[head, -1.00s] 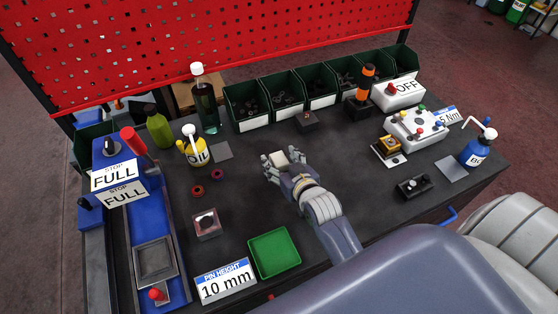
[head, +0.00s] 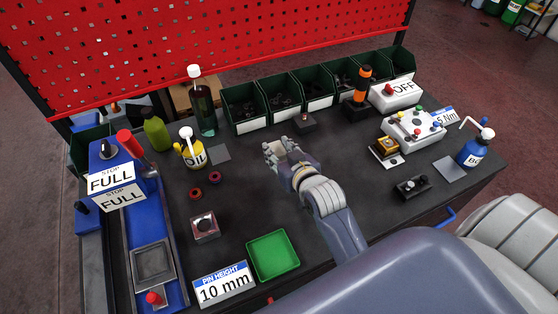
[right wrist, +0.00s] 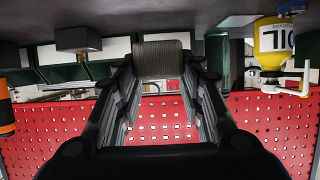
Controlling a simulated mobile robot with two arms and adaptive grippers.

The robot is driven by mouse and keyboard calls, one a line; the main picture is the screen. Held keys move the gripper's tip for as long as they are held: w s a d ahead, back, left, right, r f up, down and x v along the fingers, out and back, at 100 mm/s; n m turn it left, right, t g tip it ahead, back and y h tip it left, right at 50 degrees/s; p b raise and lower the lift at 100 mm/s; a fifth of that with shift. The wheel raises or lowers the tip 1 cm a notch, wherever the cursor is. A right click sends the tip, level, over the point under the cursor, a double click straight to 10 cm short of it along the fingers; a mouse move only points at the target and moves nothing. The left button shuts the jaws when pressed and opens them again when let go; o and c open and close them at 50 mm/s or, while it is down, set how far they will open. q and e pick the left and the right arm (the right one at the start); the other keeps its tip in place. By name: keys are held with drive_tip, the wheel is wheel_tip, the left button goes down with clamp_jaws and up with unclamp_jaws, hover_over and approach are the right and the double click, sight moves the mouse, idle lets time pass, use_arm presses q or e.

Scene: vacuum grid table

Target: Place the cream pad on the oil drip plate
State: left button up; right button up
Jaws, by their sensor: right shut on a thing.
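My right gripper (head: 282,154) is over the middle of the dark table, its fingers pointing toward the back. It is shut on the cream pad (right wrist: 159,58), which shows as a greyish ribbed block between the fingertips in the right wrist view. In the head view, the fingers partly hide the pad. The oil drip plate (head: 220,154) is a flat grey square beside the yellow oil bottle (head: 191,153). It lies to the left of my gripper, apart from it, and nothing stands on it. The left gripper is out of view.
Green bins (head: 283,104) line the back below the red pegboard. A tall dark bottle (head: 205,112) stands behind the plate. Two small rings (head: 213,177) lie in front of it. A dark block (head: 304,123) sits behind my gripper. The table between gripper and plate is clear.

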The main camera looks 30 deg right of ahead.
sight(279, 152)
wheel_tip(279, 152, up, 5)
drive_tip(key=shift+f, duration=0.1)
drive_tip(key=a+r+b, duration=0.1)
drive_tip(key=a+r, duration=0.2)
drive_tip(key=r, duration=0.6)
drive_tip(key=a+r+b, duration=0.1)
drive_tip(key=a+r, duration=0.1)
drive_tip(key=r, duration=0.7)
drive_tip(key=shift+s+a+n+y, duration=0.25)
drive_tip(key=shift+a+n+y, duration=0.05)
drive_tip(key=shift+a+y, duration=0.1)
